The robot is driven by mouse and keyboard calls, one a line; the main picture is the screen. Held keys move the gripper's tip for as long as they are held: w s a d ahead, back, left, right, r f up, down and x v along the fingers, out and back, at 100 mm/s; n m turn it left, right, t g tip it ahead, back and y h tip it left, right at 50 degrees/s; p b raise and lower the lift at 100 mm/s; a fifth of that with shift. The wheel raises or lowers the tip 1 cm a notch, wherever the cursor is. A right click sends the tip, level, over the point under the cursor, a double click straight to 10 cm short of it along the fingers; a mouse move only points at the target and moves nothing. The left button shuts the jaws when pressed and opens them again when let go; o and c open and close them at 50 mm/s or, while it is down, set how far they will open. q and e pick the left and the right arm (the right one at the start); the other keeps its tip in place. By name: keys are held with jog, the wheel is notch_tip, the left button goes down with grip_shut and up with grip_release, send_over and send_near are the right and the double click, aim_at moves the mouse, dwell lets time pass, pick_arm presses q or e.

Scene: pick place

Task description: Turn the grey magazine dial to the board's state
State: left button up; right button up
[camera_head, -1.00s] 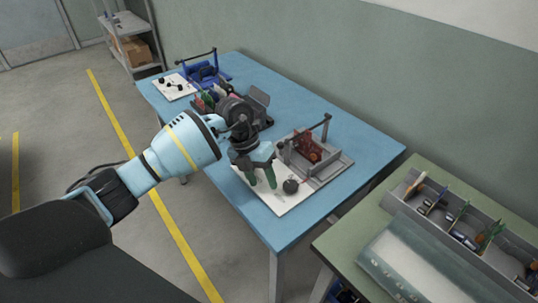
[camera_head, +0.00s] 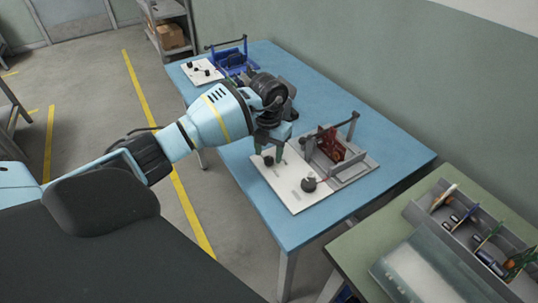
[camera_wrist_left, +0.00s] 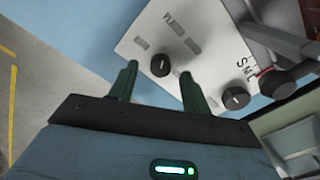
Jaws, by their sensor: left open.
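The grey station (camera_head: 352,172) on the blue table has a white panel (camera_head: 293,195) in front of a grey holder with a red-brown board (camera_head: 328,143) in it. Black dials stand on the panel: one at the left (camera_head: 268,160) and one nearer the front right (camera_head: 309,184). The wrist view shows the left dial (camera_wrist_left: 160,65), another dial (camera_wrist_left: 236,97) and a dark knob (camera_wrist_left: 277,83) beside the letters S, M, L. My left gripper (camera_head: 281,151) is open, its green fingers on either side of the left dial in the wrist view; contact is unclear. My right gripper is out of view.
A blue station (camera_head: 228,62) with its own white panel (camera_head: 201,72) stands at the table's far end. A green table (camera_head: 345,255) at the right holds a grey tray of parts (camera_head: 440,208). The blue table's right part is clear.

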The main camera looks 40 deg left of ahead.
pick_arm(q)
jog(key=shift+f, duration=0.9)
jog(key=c, duration=1)
